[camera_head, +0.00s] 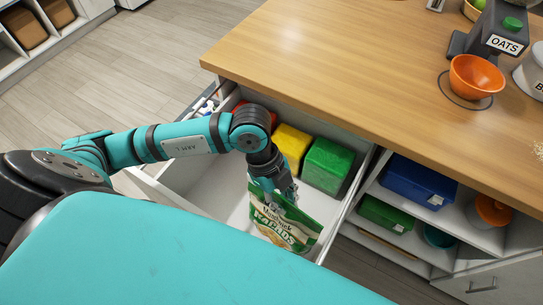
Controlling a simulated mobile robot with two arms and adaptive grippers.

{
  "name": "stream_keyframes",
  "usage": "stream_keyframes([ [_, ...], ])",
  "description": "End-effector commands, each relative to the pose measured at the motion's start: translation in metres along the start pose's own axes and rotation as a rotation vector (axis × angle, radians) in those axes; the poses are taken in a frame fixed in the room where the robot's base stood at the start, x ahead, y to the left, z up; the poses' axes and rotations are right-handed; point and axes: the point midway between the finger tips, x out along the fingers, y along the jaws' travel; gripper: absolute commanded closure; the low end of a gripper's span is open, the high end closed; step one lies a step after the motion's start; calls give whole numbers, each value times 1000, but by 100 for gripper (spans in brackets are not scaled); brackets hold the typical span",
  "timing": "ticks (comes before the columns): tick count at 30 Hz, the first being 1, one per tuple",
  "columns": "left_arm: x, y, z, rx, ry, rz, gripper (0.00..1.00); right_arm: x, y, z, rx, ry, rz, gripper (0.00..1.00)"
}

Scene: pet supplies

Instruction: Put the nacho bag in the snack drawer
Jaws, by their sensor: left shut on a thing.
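The nacho bag (287,227), green and white with printed lettering, shows near the middle of the head view. My left gripper (280,190) reaches down from above and is shut on the bag's top edge. The bag hangs slightly tilted over the open white drawer (217,196), in its front right part. I cannot tell whether its bottom touches the drawer floor. My arm and the teal body in front hide part of the drawer. My right gripper is not in view.
The wooden counter (350,60) overhangs behind, with an orange bowl (477,76) and an oats dispenser (495,35). Open shelves with blue (417,184) and green (385,214) bins are at right.

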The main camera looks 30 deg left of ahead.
Motion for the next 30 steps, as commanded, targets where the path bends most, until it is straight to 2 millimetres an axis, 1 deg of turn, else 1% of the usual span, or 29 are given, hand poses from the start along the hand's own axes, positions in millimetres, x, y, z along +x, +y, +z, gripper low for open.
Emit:
stream_keyframes([
  [1,0,3,3,-43,-1,-17,100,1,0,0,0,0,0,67],
  [4,0,3,6,-102,-2,-42,100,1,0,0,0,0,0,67],
  [8,-1,-6,10,-128,-2,-56,100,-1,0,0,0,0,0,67],
  [14,-2,-39,20,-129,-2,-56,100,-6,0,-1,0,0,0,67],
  [17,-3,-59,27,-128,-2,-55,100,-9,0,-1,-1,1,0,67],
  [24,-4,-115,46,-128,-2,-54,100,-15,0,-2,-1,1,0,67],
  [27,-3,-132,53,-126,-1,-53,100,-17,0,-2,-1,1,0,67],
  [30,-3,-142,57,-125,-2,-52,100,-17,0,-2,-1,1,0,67],
])
